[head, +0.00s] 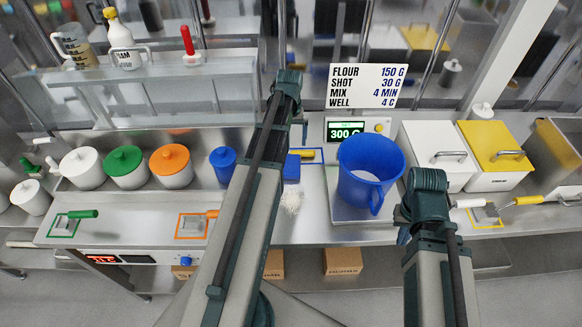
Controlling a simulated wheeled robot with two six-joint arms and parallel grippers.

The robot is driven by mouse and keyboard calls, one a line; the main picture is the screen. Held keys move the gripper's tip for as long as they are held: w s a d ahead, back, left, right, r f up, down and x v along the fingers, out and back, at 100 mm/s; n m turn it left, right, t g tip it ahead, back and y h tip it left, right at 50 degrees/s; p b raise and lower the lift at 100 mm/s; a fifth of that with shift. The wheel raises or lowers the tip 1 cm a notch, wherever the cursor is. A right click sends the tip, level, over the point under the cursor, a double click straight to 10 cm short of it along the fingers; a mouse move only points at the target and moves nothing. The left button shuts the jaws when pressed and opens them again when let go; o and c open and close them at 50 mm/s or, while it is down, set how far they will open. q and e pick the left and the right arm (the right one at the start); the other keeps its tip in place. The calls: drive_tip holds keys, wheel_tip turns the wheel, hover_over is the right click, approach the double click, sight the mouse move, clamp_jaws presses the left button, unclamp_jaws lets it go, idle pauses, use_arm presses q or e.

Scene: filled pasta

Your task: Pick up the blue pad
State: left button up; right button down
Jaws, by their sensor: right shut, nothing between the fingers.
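The blue pad (291,168) is a small, flat blue piece on the steel counter near the middle, just right of my left arm, which may cover its left edge. A yellow handle (307,154) lies close beside it. My right gripper (403,232) is mostly hidden by its own arm, low and right of the blue jug. It is shut with nothing in it, well apart from the pad. My left arm crosses the counter left of the pad; its fingers do not show.
White powder (291,203) lies in front of the pad. A large blue jug (369,175) stands on a scale (345,208) to the right. Lidded jars, including a blue one (223,162), stand left. White (437,152) and yellow-lidded (493,147) bins stand right.

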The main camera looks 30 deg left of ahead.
use_arm(q)
drive_tip(key=b, duration=0.8)
hover_over(291, 164)
drive_tip(key=f, duration=0.8)
drive_tip(key=shift+s+f, duration=0.15)
drive_tip(key=shift+s, duration=0.05)
drive_tip(key=f+b, duration=0.5)
drive_tip(key=shift+w+f, duration=0.25)
drive_tip(key=shift+r, duration=0.1)
drive_tip(key=c, duration=1.1)
wheel_tip(291, 164, up, 10)
drive_tip(key=p, duration=0.9)
drive_tip(key=shift+p, duration=0.4)
